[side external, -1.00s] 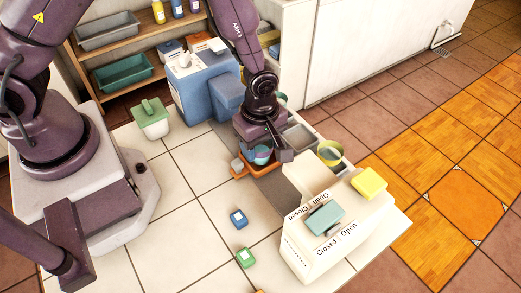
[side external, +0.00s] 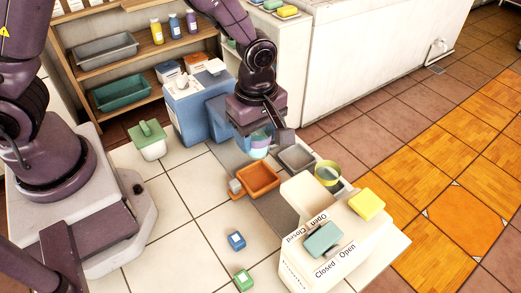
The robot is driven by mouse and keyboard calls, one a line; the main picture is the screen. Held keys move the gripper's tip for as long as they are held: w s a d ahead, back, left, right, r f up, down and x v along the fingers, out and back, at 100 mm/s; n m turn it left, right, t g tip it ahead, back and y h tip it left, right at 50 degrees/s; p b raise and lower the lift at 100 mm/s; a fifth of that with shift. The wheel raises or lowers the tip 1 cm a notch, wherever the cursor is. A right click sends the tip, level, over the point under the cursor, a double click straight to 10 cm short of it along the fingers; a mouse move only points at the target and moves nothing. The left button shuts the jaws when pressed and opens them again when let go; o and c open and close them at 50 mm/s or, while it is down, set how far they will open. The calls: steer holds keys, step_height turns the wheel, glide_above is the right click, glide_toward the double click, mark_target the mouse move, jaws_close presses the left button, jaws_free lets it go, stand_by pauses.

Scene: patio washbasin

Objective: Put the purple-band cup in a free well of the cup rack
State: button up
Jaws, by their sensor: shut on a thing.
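My gripper (side external: 262,134) is shut on the purple-band cup (side external: 259,149), a pale teal cup with a purplish part near the top. The gripper hides much of the cup. It holds the cup up, just behind and above an empty-looking orange tray (side external: 258,180). A yellow-green round cup or ring (side external: 328,174) stands to the right, past a grey tray (side external: 297,159). I cannot clearly make out the cup rack or its wells; my gripper and arm cover part of that area.
A white dispenser-like box (side external: 335,250) marked Open and Closed stands at front right, with a yellow block (side external: 368,204) on it. A blue machine (side external: 200,105) stands behind left. A white green-lidded bin (side external: 149,140) is farther left. Small blue (side external: 236,240) and green (side external: 243,280) boxes lie in front.

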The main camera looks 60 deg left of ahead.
step_height(320, 180, up, 4)
steer(key=s+a+f, duration=0.1)
steer(key=s+a, duration=0.1)
steer(key=a, duration=0.1)
steer(key=w+d+f, duration=0.1)
steer(key=w+f, duration=0.2)
steer(key=w, duration=0.1)
steer(key=w+d+f, duration=0.1)
steer(key=w+f, duration=0.2)
steer(key=w, duration=0.1)
steer(key=w+d+f, duration=0.1)
steer(key=w+f, duration=0.1)
steer(key=w, duration=0.2)
steer(key=shift+w+f, duration=0.35)
steer(key=shift+f, duration=0.05)
steer(key=shift+w+f, duration=0.15)
steer(key=shift+f, duration=1.55)
steer(key=shift+f, duration=0.2)
steer(key=o, duration=0.9)
steer(key=shift+r, duration=0.1)
